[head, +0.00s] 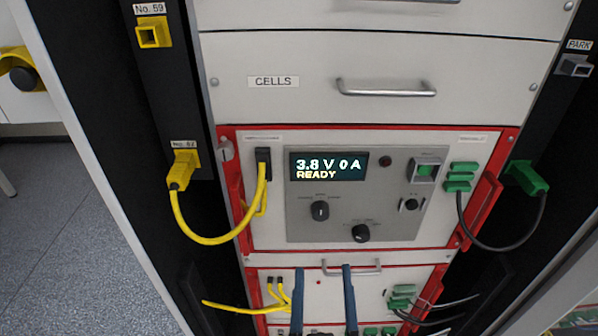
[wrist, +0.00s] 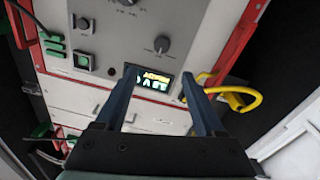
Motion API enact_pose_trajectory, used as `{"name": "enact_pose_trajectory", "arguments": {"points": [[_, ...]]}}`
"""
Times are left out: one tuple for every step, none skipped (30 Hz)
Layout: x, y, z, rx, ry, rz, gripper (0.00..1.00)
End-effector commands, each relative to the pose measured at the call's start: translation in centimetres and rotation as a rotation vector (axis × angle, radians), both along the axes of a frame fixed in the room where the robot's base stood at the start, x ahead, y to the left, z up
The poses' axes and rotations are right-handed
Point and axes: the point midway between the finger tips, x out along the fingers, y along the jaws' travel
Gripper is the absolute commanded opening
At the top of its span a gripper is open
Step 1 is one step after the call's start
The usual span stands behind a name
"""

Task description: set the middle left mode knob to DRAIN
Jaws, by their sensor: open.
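The left knob (head: 320,210) is a dark dial on the grey panel (head: 300,228), below the lit display (head: 328,165) reading "3.8 V 0 A READY". Its grip looks roughly upright; the small lettering around it is too fine to read. A second knob (head: 361,232) sits lower right of it. My gripper (head: 322,268) shows below the panel as two blue fingers, open and empty, apart from both knobs. In the wrist view, turned upside down, the left knob (wrist: 162,44) lies just beyond the fingertips of my gripper (wrist: 159,72), with the display (wrist: 153,83) between the fingers.
A yellow cable (head: 205,240) loops at the panel's left and a dark cable with green plugs (head: 528,178) at its right. Red handles (head: 483,205) flank the unit. Another unit with yellow leads (head: 245,307) sits below. A drawer handle (head: 385,89) is above.

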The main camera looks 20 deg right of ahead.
Motion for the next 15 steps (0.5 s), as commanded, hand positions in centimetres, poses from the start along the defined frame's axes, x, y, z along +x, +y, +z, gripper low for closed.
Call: {"name": "enact_pose_trajectory", "arguments": {"points": [[-0.6,-0.1,0.5,0.004,0.020,-0.008,0.71],[-0.8,-0.1,0.4,0.004,0.026,-0.011,0.71],[-1.1,-0.1,0.2,0.006,0.035,-0.014,0.71],[-1.2,-0.1,0.0,0.006,0.040,-0.016,0.71],[-1.3,-0.1,-0.1,0.007,0.043,-0.017,0.71],[-1.3,-0.1,-0.2,0.007,0.045,-0.018,0.71],[-1.3,-0.2,-0.2,0.007,0.045,-0.018,0.71],[-1.2,-0.2,-0.3,0.007,0.045,-0.019,0.71],[-0.9,-0.3,-0.4,0.007,0.044,-0.019,0.71],[-0.7,-0.4,-0.4,0.007,0.043,-0.019,0.71],[-0.4,-0.5,-0.3,0.006,0.042,-0.020,0.71],[0.0,-0.7,-0.4,0.006,0.041,-0.019,0.71],[0.4,-0.8,-0.3,0.006,0.041,-0.019,0.71],[0.8,-1.0,-0.3,0.006,0.041,-0.019,0.71],[1.4,-1.2,-0.3,0.005,0.041,-0.019,0.71]]}}
